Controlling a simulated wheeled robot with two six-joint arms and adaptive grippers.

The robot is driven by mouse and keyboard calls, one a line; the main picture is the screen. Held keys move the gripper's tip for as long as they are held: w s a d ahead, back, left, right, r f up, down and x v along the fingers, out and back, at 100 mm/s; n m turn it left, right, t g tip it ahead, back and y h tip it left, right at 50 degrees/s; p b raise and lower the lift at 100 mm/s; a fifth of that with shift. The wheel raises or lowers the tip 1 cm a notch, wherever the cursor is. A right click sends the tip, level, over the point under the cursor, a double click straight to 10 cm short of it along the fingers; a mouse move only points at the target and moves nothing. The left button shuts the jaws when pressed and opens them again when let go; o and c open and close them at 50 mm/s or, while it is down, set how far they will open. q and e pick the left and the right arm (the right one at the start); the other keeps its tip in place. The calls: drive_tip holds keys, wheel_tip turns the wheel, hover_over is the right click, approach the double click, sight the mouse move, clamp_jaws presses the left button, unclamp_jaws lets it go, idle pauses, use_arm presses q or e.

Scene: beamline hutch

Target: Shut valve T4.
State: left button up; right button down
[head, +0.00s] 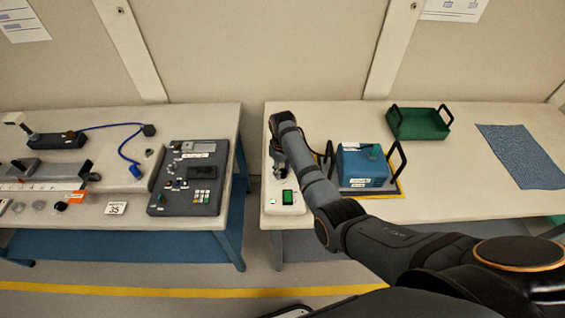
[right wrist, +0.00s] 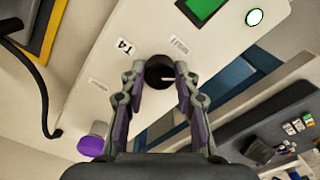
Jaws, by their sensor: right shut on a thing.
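Valve T4 is a round black knob (right wrist: 158,70) with a pale pointer mark, on a white panel (right wrist: 100,70). A "T4" label (right wrist: 126,46) is beside the knob in the right wrist view. My right gripper (right wrist: 160,82) is shut on the knob, one finger on each side. The pointer mark lies toward the right finger in that view. In the head view my right gripper (head: 279,168) is over the white panel (head: 270,180) at the left end of the right table, and my arm hides the knob. My left gripper is not in view.
The panel has a green display (head: 288,197), a white lit button (right wrist: 254,17) and a purple knob (right wrist: 90,146). A blue box (head: 362,168) with black handles and a green tray (head: 420,124) stand to the right. A dark keypad console (head: 186,190) is on the left table.

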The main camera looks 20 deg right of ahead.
sight(282, 171)
drive_tip(key=n+p, duration=0.1)
drive_tip(key=n, duration=0.1)
drive_tip(key=n+p, duration=0.2)
drive_tip(key=shift+r+n, duration=0.2)
drive_tip(key=shift+n, duration=0.1)
drive_tip(key=n+p, duration=0.1)
drive_tip(key=n, duration=0.1)
drive_tip(key=shift+n, duration=0.3)
drive_tip(key=shift+f+n+p, duration=0.15)
drive_tip(key=shift+n+p, duration=0.6)
drive_tip(key=shift+n, duration=0.65)
drive_tip(key=c, duration=1)
unclamp_jaws()
wheel_tip(282, 171, up, 12)
drive_tip(key=shift+f, duration=0.1)
